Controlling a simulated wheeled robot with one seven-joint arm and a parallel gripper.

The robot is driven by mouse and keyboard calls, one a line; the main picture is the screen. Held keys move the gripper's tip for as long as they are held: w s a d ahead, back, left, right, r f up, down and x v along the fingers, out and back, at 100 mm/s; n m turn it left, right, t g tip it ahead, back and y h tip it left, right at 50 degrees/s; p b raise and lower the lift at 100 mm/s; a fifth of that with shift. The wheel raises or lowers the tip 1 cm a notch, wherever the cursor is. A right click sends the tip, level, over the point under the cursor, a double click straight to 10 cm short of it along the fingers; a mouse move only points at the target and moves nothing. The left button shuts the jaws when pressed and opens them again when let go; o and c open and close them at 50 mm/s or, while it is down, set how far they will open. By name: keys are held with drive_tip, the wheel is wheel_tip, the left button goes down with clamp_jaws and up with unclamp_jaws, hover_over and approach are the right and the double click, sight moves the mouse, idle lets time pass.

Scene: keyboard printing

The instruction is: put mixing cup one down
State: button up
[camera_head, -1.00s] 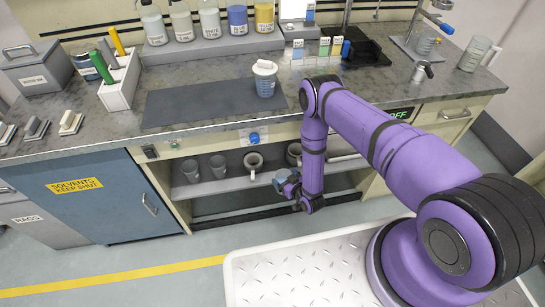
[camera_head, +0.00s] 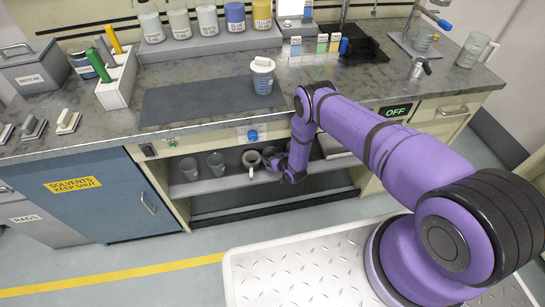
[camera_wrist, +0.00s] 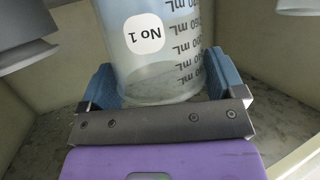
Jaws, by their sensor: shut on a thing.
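A clear mixing cup with a round "No 1" label (camera_wrist: 165,45) and dark millilitre marks fills the middle of the wrist view. In the head view my gripper (camera_head: 279,162) is at the front of the open shelf (camera_head: 232,182) under the counter, just right of a grey mug (camera_head: 251,161). The held cup is small and hard to make out there. Whether its base touches the shelf cannot be told.
Two grey cups (camera_head: 189,169) (camera_head: 216,164) stand on the shelf left of the mug. Parts of other vessels show at the upper corners of the wrist view. A lidded cup (camera_head: 262,80) stands on the dark mat (camera_head: 195,103) on the counter above.

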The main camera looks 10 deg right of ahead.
drive_tip(key=shift+w+f, duration=0.1)
drive_tip(key=shift+f, duration=0.6)
drive_tip(key=shift+f, duration=0.1)
drive_tip(key=o, duration=0.9)
drive_tip(key=shift+c, duration=0.2)
drive_tip(key=v, duration=1.2)
